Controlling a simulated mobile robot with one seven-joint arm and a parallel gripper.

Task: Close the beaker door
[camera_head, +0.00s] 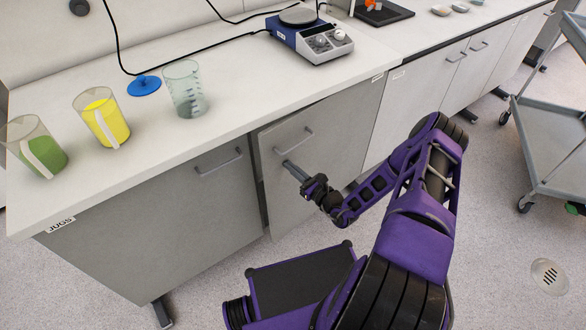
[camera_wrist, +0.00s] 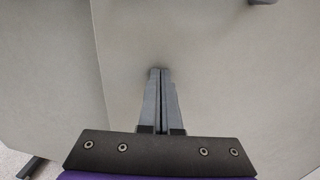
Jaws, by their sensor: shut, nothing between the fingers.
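A grey cabinet door (camera_head: 330,130) under the counter stands slightly ajar, with a dark gap along its left edge. Its bar handle (camera_head: 293,140) is near the top, and the handle's end shows at the top right of the wrist view (camera_wrist: 262,2). No readable beaker label shows on it. My gripper (camera_head: 288,164) is shut and empty, its fingertips at the door's face below the handle. In the wrist view the closed fingers (camera_wrist: 160,72) point at the door panel (camera_wrist: 220,70); they look to be touching or very near it.
The left cabinet door (camera_head: 165,215), labelled JUGS, is shut. On the counter (camera_head: 230,105) stand a green jug (camera_head: 45,153), a yellow jug (camera_head: 103,120), a clear beaker (camera_head: 184,90) and a hotplate stirrer (camera_head: 310,40). A grey cart (camera_head: 550,150) stands at right.

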